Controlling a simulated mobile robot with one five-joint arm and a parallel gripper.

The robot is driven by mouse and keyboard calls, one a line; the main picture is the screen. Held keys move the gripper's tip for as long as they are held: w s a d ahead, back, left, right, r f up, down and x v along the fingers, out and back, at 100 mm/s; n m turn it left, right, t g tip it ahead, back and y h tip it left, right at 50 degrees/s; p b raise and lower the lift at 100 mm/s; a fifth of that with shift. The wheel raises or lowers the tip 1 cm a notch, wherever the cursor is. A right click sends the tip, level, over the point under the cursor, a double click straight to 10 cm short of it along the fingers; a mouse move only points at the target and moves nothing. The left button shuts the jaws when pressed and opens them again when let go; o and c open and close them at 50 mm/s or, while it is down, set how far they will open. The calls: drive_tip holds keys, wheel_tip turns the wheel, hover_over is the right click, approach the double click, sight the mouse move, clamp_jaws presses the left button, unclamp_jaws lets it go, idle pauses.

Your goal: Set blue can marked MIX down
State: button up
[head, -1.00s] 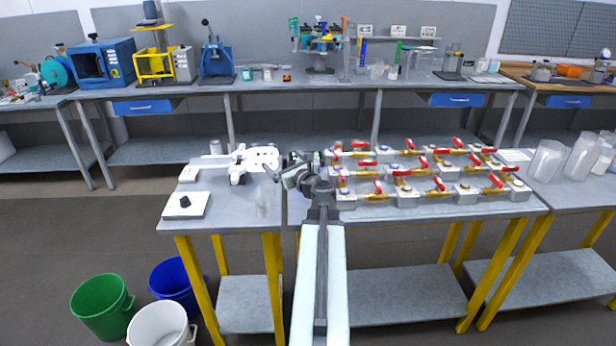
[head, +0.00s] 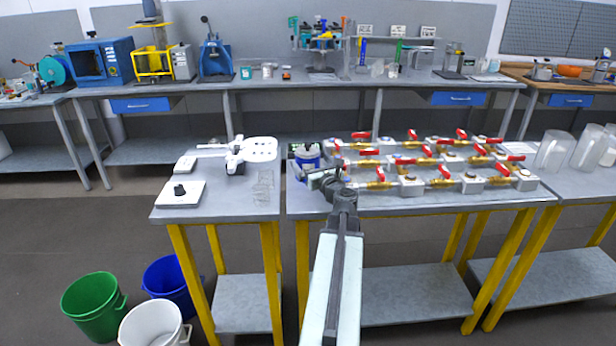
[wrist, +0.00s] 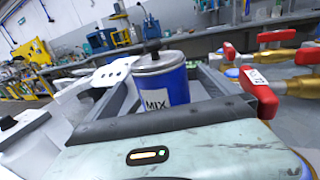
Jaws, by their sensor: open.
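The blue can (head: 307,158) with a grey lid and dark knob stands upright, apparently on the left end of the middle table. In the wrist view the blue can (wrist: 178,88) shows its white MIX label facing me. My gripper (head: 318,176) is just in front of the can, low over the table. My gripper's open fingers (wrist: 165,100) reach along both sides of the can, with a visible gap at the sides. The can's base is hidden behind the gripper, so contact with the tabletop cannot be made out.
Rows of brass valves with red handles (head: 410,182) fill the table just right of the can. On the left table are a white device (head: 250,150), a white box with a black knob (head: 180,194) and clear glassware (head: 264,186). Bare tabletop (head: 225,205) lies between.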

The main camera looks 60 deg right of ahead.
drive_tip(key=x, duration=0.6)
drive_tip(key=shift+w+d, duration=0.2)
drive_tip(key=shift+d, duration=0.05)
drive_tip(key=shift+s, duration=0.1)
drive_tip(key=c, duration=2.1)
